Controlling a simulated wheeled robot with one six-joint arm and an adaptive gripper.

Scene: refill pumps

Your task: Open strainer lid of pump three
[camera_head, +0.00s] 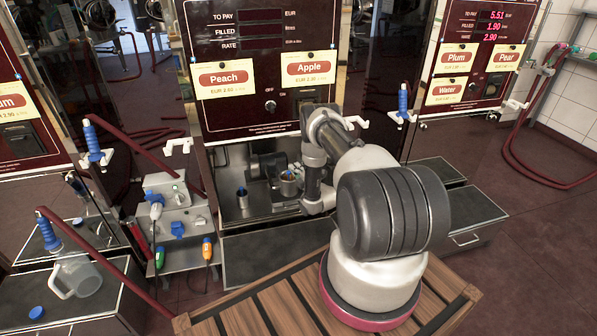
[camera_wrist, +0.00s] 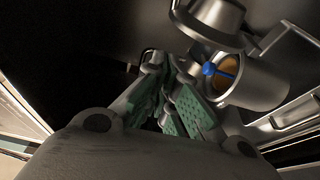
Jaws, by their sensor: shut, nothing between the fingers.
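In the wrist view a grey strainer pot (camera_wrist: 268,90) is open at its mouth, with a blue piece (camera_wrist: 210,69) and an amber inside showing. A grey cup-shaped part (camera_wrist: 212,18), which looks like its lid, stands off the mouth. My gripper (camera_wrist: 168,76) with green finger pads is shut and empty beside the pot, to its left in this view. I cannot tell whether it touches the pot. In the head view the pot (camera_head: 290,187) stands in the niche under the Peach and Apple panel (camera_head: 264,108). My arm partly hides that niche, and no pump number is readable.
A second small pot (camera_head: 242,199) stands to the left in the niche. A grey box with plugs (camera_head: 168,190), a clear jug (camera_head: 76,276) and blue-handled nozzles (camera_head: 90,135) are at the left. A drawer (camera_head: 470,225) is at the right. A slatted wooden platform (camera_head: 270,310) is in front.

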